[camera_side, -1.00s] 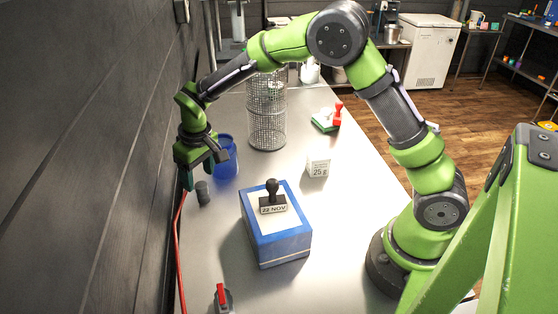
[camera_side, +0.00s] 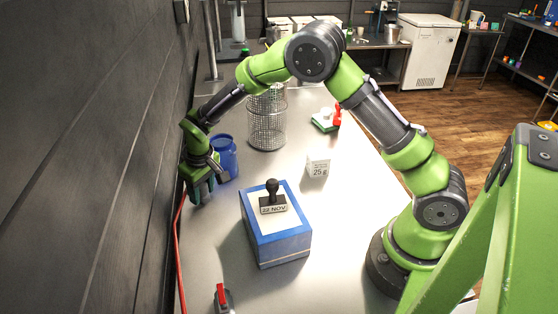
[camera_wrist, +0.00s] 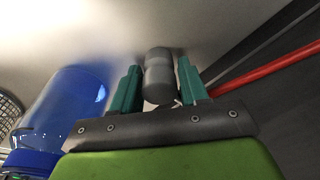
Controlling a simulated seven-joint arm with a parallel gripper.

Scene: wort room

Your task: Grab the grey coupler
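The grey coupler (camera_wrist: 158,76) is a short dark grey cylinder with a ring around its middle. In the wrist view it stands between the two teal fingers of my gripper (camera_wrist: 159,85), which are open with a small gap visible on each side of it. In the side view my gripper (camera_side: 200,194) is low over the table by the wall, and its fingers hide the coupler there.
A blue jar (camera_side: 225,158) stands close behind my gripper; it also shows at left in the wrist view (camera_wrist: 65,108). A red hose (camera_side: 176,235) runs along the dark wall. A blue box with a stamp (camera_side: 277,240) stands in front to the right. A wire basket (camera_side: 267,125) stands farther back.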

